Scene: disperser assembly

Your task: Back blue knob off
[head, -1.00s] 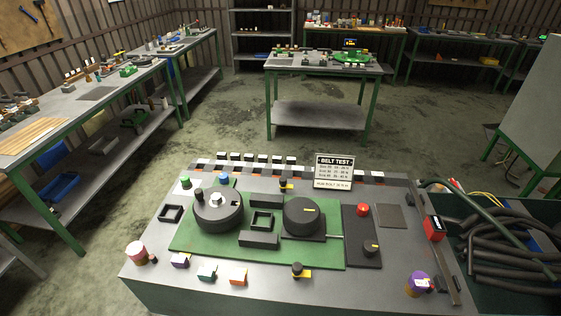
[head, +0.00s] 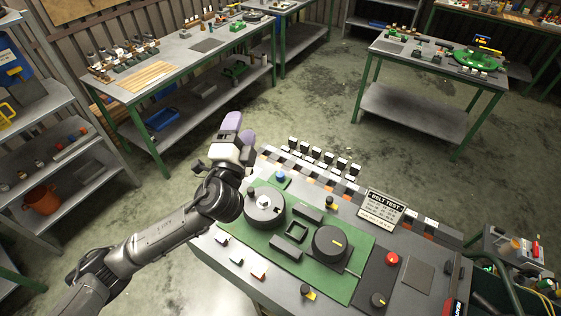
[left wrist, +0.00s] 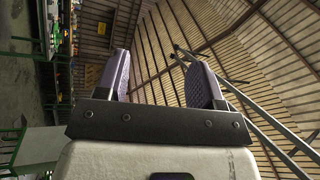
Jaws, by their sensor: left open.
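The blue knob (head: 281,176) stands on the grey bench top near its back edge, just behind the black drum (head: 264,206). My left gripper (head: 231,122) is up and to the left of the blue knob in the head view, clear of it. Its two purple fingers show in the left wrist view (left wrist: 163,75), spread apart with nothing between them. They point up toward the roof, and the knob is not in that view. My left arm hides the left corner of the bench in the head view. My right gripper is not in view.
A second black drum (head: 331,243) sits on the green plate (head: 290,256). A red button (head: 392,258) and a BELT TEST sign (head: 381,207) stand to the right. A row of white-topped blocks (head: 317,156) lines the back edge. Open floor lies behind the bench.

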